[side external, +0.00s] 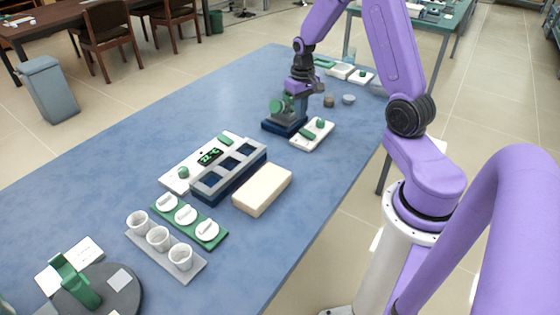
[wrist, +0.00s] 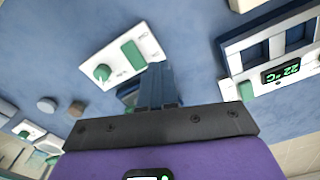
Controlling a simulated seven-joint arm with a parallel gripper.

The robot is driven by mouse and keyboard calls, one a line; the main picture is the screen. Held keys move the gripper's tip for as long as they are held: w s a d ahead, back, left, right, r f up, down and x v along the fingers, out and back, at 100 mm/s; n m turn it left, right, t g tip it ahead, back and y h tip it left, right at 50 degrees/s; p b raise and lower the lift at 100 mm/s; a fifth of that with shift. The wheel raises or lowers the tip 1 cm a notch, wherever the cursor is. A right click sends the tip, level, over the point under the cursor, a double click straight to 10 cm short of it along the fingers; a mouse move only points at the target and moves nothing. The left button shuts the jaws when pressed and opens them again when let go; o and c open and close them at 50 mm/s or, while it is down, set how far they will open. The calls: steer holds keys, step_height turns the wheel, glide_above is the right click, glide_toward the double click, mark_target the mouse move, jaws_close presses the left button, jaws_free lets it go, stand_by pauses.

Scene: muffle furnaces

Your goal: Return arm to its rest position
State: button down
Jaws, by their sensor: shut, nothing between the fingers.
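My purple arm reaches over the far part of the blue bench, and my gripper (side external: 297,112) points down there. In the wrist view my gripper (wrist: 155,72) shows two blue fingers side by side, shut with nothing between them. In the side view it overlaps a dark blue stand (side external: 277,127) with a green round part; I cannot tell whether they touch. A white control box (side external: 318,136) with a green knob lies just to the right of the stand. A white box with a green knob (wrist: 125,60) also shows beside the fingers in the wrist view.
A furnace block (side external: 232,175) with a green-lit display stands mid-bench (side external: 95,170), beside a cream block (side external: 262,190). White crucibles (side external: 158,238) and a green rack of lids (side external: 188,217) are nearer. Small round pots (side external: 348,99) stand beyond the gripper.

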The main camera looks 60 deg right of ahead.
steer(key=s+a+r+n, duration=0.3)
steer(key=a, duration=0.4)
steer(key=s+a+r+n, duration=0.2)
steer(key=s+a+n, duration=0.1)
steer(key=a, duration=0.3)
steer(key=s+a+r+n, duration=0.2)
steer(key=a+r+n, duration=0.1)
steer(key=a, duration=0.4)
steer(key=s+a+r+n, duration=0.1)
steer(key=s+a+n, duration=0.1)
steer(key=s, duration=0.6)
steer(key=s+a+r+n, duration=0.2)
steer(key=s+n, duration=0.3)
steer(key=s, duration=0.3)
steer(key=shift+s+a+n, duration=0.3)
steer(key=shift+s+a, duration=0.1)
steer(key=shift+a, duration=0.2)
